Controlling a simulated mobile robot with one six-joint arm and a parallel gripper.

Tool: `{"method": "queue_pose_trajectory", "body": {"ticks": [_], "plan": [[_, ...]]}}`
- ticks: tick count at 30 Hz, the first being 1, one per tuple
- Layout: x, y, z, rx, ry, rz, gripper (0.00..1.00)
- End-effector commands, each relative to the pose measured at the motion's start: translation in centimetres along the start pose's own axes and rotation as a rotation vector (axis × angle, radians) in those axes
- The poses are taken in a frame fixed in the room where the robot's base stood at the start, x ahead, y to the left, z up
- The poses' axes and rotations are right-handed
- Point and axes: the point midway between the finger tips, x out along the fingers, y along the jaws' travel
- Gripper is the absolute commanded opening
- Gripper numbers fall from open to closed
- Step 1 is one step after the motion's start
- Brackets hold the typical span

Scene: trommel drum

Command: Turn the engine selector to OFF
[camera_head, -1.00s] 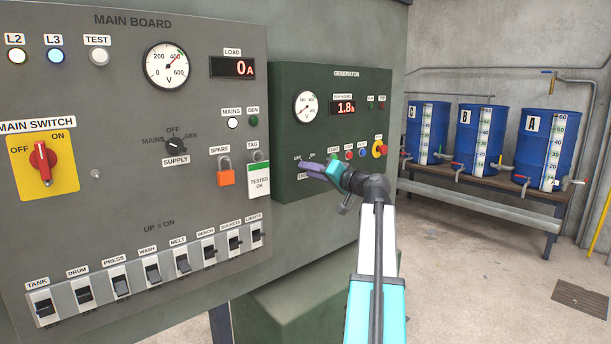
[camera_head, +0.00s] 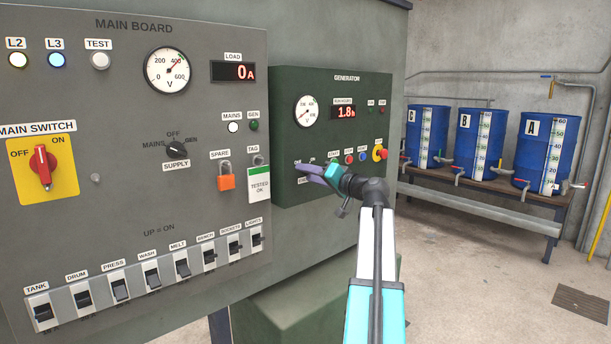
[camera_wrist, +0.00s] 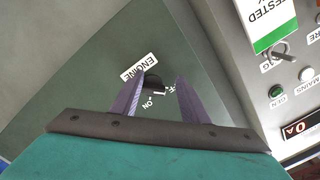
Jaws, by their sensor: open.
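The engine selector (camera_wrist: 154,83) is a small dark knob on the green generator panel (camera_head: 345,79). Beside it in the wrist view are the ENGINE plate (camera_wrist: 139,67) and the ON and OFF marks. My gripper (camera_wrist: 160,82) is open, with its two purple fingers on either side of the knob. I cannot tell whether they touch it, nor which mark the knob points to. In the head view my gripper (camera_head: 305,169) is at the lower left of the generator panel and covers most of the selector.
Several small buttons and a red stop button on yellow (camera_head: 380,153) sit right of my gripper. The main board (camera_head: 120,140) is to the left, with an orange padlock (camera_head: 226,182) and a TESTED OK tag (camera_head: 259,184). Open floor lies to the right.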

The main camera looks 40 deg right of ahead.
Motion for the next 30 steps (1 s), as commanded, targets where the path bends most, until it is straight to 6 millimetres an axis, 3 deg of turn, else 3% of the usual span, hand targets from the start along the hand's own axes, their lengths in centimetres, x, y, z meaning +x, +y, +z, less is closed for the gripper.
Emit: {"method": "queue_pose_trajectory", "body": {"ticks": [1,8,24,30], "plan": [[-0.8,0.9,-1.9,-0.01,0.045,0.026,0.55],[-3.1,0.6,-1.4,-0.008,0.038,0.023,0.55],[-11.3,-0.3,-0.1,-0.004,0.006,0.005,0.55],[-13.2,-0.4,0.1,-0.005,0.0,0.002,0.55]]}}
